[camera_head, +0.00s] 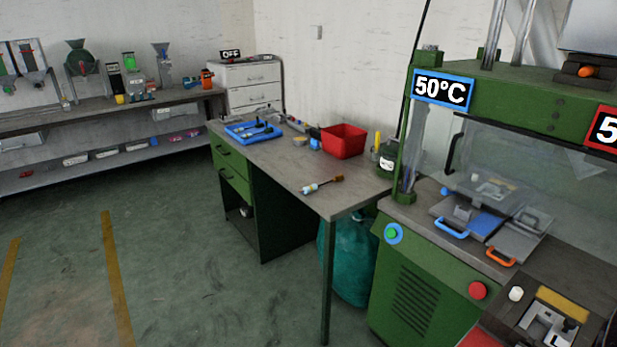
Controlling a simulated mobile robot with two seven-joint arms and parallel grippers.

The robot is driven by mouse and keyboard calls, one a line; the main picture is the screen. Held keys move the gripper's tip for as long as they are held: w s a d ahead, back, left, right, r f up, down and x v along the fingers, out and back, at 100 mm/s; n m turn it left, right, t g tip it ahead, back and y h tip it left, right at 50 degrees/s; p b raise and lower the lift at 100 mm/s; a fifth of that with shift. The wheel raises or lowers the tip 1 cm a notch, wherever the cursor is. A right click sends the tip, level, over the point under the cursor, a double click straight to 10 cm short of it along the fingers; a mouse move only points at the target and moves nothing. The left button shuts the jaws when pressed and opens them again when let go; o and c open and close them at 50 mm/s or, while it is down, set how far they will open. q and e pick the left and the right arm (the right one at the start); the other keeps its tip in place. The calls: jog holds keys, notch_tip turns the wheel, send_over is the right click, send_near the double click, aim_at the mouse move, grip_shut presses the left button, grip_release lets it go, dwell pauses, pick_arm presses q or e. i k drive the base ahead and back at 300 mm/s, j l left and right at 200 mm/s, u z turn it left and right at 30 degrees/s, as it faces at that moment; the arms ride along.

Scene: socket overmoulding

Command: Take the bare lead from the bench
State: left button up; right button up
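The bench (285,172) stands in the middle, with a grey top and green drawers. A blue tray (236,137) at its far left end holds small dark and blue items, too small to identify. A bare lead cannot be made out for certain; it may be among the dark items in or behind the tray. A small tool like a brush (322,184), with a brown end and a pale handle, lies near the front edge. Neither gripper is in view.
A red bin (343,140) and a dark jar (388,158) stand at the bench's back. A green press (430,265) with a 50°C sign (443,90) is at right. A teal bag (352,255) sits below the bench. The floor at left is clear.

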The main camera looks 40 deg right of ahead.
aim_at(307, 190)
jog(key=i+z, duration=0.35)
jog(key=i, duration=0.2)
jog(key=i+j+z, duration=0.3)
jog(key=i, duration=0.25)
jog(key=i+j+z, duration=0.15)
jog(key=i+z, duration=0.25)
jog(key=i+j+z, duration=0.2)
jog(key=z, duration=0.15)
jog(key=i+j+z, duration=0.25)
jog(key=j+z, duration=0.15)
jog(key=i+j+z, duration=0.2)
jog(key=j+z, duration=0.2)
